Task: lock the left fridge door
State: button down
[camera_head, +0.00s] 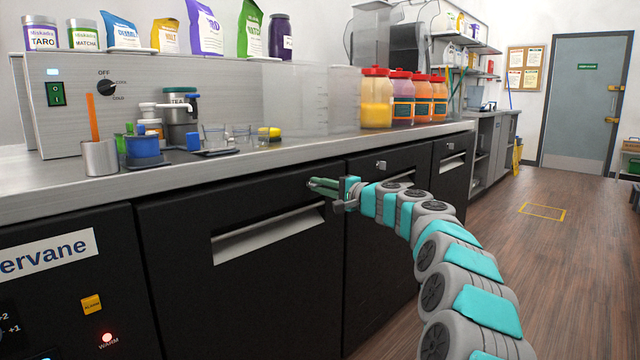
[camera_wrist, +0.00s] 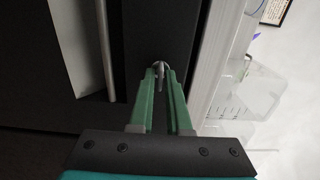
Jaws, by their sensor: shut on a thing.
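The left fridge door (camera_head: 175,260) is black, with a wide recessed metal handle (camera_head: 270,237), and appears closed under the steel counter. My gripper (camera_head: 322,186) is at the door's upper right corner, just below the counter edge. In the wrist view, my gripper's green fingers (camera_wrist: 160,85) are shut on a small metal key (camera_wrist: 161,72) in the door's lock. The fingers mostly hide the lock in the head view, and the key's exact turn is hard to tell.
The counter edge (camera_wrist: 212,60) runs close beside my fingers. Further black doors to the right carry their own small locks (camera_head: 381,165). Cups, a blue container (camera_head: 142,147) and jars (camera_head: 376,105) stand on the counter. The wooden floor (camera_head: 540,270) at right is clear.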

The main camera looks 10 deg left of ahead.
dwell(0.4)
jog(key=c, duration=1)
grip_release()
jog(key=b+v, duration=0.1)
jog(key=v, duration=0.6)
jog(key=shift+s+d, duration=0.2)
jog(key=shift+d, duration=0.15)
